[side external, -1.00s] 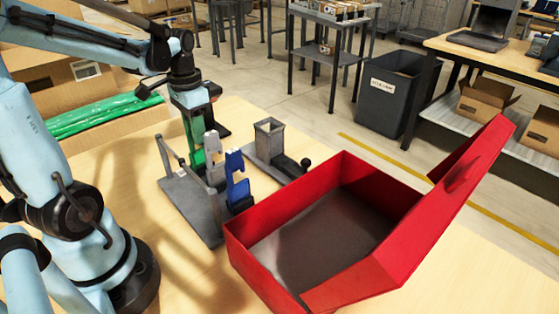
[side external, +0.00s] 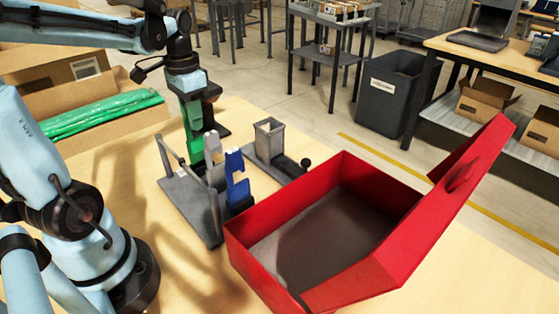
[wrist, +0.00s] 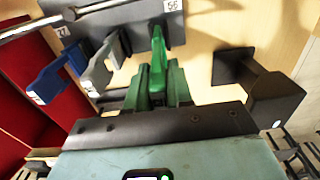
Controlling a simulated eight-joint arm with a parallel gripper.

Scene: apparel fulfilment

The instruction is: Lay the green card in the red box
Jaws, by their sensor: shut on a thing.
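The green card (side external: 193,140) is upright at the back of the grey rack (side external: 190,212), behind a grey card (side external: 214,160) and a blue card (side external: 237,182). My gripper (side external: 194,108) points down over the rack and is shut on the green card. In the wrist view the green card (wrist: 158,58) stands between my fingers (wrist: 158,88), with the grey card (wrist: 100,72) and blue card (wrist: 55,78) to its left. Whether its lower end touches the rack is unclear. The red box (side external: 262,274) stands open and empty to the right, its lid (side external: 440,220) tilted up.
A grey holder with a square upright cup (side external: 269,138) stands behind the rack, close to the box's back left corner. A cardboard box with green packets (side external: 100,122) is at the left. Bare wooden table (side external: 450,285) lies right of the red box.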

